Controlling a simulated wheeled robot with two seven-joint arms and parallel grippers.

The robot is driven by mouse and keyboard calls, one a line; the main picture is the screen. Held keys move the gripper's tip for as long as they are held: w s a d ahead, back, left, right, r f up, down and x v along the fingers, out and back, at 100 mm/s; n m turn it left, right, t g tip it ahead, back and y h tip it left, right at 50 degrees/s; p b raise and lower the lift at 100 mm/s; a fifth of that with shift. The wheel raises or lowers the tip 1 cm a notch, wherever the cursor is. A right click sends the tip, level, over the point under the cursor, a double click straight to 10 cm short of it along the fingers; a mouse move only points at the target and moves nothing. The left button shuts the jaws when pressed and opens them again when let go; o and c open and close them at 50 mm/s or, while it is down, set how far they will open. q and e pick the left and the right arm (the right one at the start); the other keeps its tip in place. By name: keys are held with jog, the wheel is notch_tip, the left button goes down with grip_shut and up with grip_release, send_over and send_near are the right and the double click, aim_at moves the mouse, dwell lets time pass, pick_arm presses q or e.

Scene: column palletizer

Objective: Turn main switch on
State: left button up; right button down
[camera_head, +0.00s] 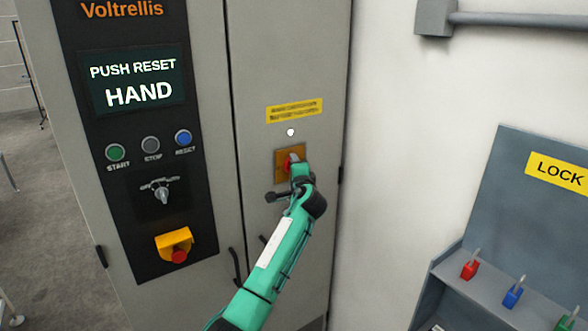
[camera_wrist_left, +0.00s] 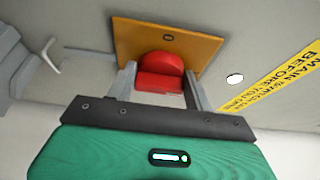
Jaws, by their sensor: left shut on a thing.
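The main switch is a red rotary handle (camera_head: 288,163) on an orange-yellow plate (camera_head: 279,170) on the grey cabinet's right door. In the left wrist view the red handle (camera_wrist_left: 160,72) sits in front of its plate (camera_wrist_left: 190,45), between two grey fingers. My left gripper (camera_wrist_left: 158,85) is shut on the red handle, one finger on each side. In the head view my green left arm comes up from below and its hand partly hides the switch (camera_head: 296,166). My right gripper is in neither view.
A yellow label (camera_head: 294,111) and a white round lamp (camera_head: 290,132) are above the switch. The control panel (camera_head: 137,120) at left reads PUSH RESET, HAND, with buttons, a key selector (camera_head: 161,190) and an emergency stop (camera_head: 178,255). A lock board (camera_head: 520,190) with coloured padlocks stands right.

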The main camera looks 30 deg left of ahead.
pick_arm(q)
jog(key=o, duration=1)
jog(key=shift+c, duration=0.2)
jog(key=b+v, duration=0.4)
jog(key=v, duration=0.9)
jog(key=shift+s+d, duration=0.25)
jog(key=shift+d, duration=0.05)
